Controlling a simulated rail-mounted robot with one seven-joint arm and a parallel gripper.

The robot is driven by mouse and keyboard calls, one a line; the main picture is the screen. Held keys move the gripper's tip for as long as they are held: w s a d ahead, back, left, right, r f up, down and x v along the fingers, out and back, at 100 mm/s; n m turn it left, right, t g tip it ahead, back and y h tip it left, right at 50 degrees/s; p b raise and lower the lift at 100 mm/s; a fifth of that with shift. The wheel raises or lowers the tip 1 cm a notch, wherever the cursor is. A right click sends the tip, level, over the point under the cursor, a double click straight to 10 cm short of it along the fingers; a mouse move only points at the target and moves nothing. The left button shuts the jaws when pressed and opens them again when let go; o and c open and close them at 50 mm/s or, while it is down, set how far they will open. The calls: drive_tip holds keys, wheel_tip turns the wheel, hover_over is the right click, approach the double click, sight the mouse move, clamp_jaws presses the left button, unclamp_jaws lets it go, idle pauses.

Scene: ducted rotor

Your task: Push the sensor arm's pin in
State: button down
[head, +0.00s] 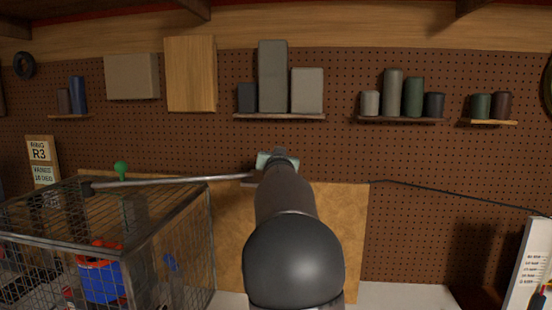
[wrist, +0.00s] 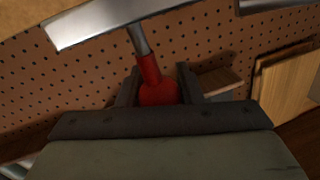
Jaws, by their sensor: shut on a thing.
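In the wrist view my gripper (wrist: 158,78) is shut on a red-handled pin (wrist: 152,70), with a dark finger on each side of its rounded red end. The pin's grey metal shaft runs up to a flat silver bar (wrist: 110,22), probably the sensor arm. Whether the shaft enters the bar or how deep it sits cannot be told. In the head view my own arm hides the gripper's fingers and the pin. A thin grey rod (head: 170,181) runs from above the wire cage to behind my arm; I cannot tell whether it belongs to the sensor arm.
The wire cage (head: 212,235) at left holds a red and blue part (head: 102,278). A green knob (head: 121,169) stands at its top. A dark cable (head: 450,195) crosses at right. Shelves with blocks and cylinders line the pegboard (head: 340,140). A wooden panel (head: 232,250) stands behind my arm.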

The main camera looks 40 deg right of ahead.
drive_tip(key=shift+f+b, duration=1.15)
drive_tip(key=shift+f, duration=0.3)
drive_tip(key=c, duration=1)
unclamp_jaws()
drive_tip(key=shift+c, duration=0.2)
drive_tip(key=shift+r, duration=0.1)
drive_tip(key=shift+s, duration=0.1)
drive_tip(key=v, duration=1.7)
drive_tip(key=shift+b, duration=0.3)
